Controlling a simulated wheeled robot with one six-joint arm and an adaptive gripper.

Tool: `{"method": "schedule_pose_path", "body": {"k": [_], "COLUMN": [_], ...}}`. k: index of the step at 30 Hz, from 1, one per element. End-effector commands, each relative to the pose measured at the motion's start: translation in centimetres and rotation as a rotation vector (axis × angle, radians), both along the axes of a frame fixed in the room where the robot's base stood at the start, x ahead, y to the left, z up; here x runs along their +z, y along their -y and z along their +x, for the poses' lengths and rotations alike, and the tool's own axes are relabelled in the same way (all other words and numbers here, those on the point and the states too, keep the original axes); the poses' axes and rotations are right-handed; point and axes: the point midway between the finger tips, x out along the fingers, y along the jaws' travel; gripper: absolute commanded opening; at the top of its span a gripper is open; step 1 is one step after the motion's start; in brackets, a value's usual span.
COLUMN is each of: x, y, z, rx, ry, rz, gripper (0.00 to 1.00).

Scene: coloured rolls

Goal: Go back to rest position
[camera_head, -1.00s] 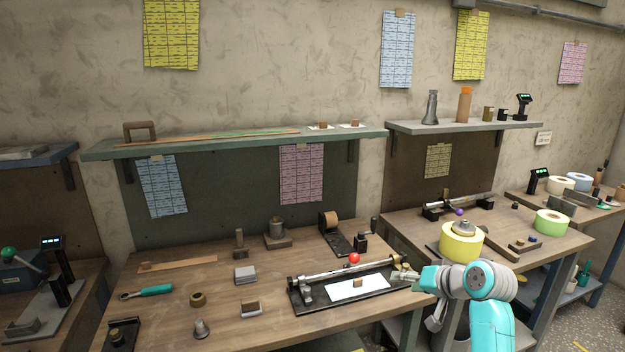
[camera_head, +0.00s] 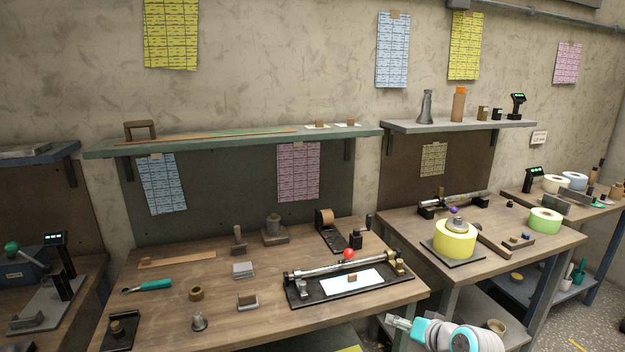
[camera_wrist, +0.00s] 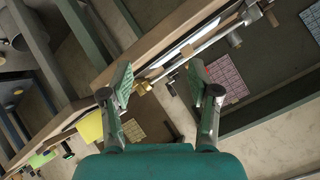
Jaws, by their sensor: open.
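My gripper (camera_head: 392,320) is low at the bottom of the head view, in front of the gap between the two middle workbenches and below their tops. In the wrist view my gripper (camera_wrist: 164,84) has its two fingers spread wide, with nothing between them. The near bench (camera_head: 175,325) carries a black fixture (camera_head: 300,297) with a metal rod, a red ball (camera_head: 348,254) and a white sheet. My gripper is apart from it. A yellow roll (camera_head: 455,240) sits on a dark plate on the bench to the right.
A green roll (camera_head: 545,220) and a white roll (camera_head: 556,184) stand farther right. Small tools and blocks lie on the near bench. A lower shelf (camera_head: 490,292) is under the right bench, near my arm. Wall shelves (camera_head: 240,142) hang above. Some floor is free at the lower right.

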Motion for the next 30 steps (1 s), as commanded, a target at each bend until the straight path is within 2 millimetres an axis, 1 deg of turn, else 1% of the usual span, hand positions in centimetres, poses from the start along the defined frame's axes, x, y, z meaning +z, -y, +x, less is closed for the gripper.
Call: {"method": "schedule_pose_path", "body": {"k": [1, 5, 6, 8, 9, 11, 15, 19, 23, 24, 26, 30], "x": [-1.8, -5.7, -6.8, -8.4, -9.4, -10.8, -13.5, -15.5, -16.7, -17.0, -17.3, -17.5], "y": [-0.3, -0.9, -1.1, -1.3, -1.5, -1.7, -2.1, -2.5, -2.7, -2.8, -2.9, -3.1], "z": [-1.1, -4.2, -5.3, -6.9, -8.1, -9.8, -14.2, -18.5, -23.0, -24.4, -26.4, -31.3], "rx": [-0.010, -0.046, -0.058, -0.074, -0.084, -0.098, -0.129, -0.152, -0.173, -0.176, -0.182, -0.192], "ry": [-0.002, 0.017, 0.024, 0.034, 0.041, 0.051, 0.075, 0.096, 0.122, 0.129, 0.141, 0.171], "rz": [-0.003, -0.021, -0.028, -0.038, -0.046, -0.059, -0.093, -0.127, -0.167, -0.179, -0.198, -0.244], "gripper": [0.61, 0.61, 0.61, 0.61, 0.61, 0.61, 0.61, 0.61, 0.61, 0.61, 0.61, 0.61]}}
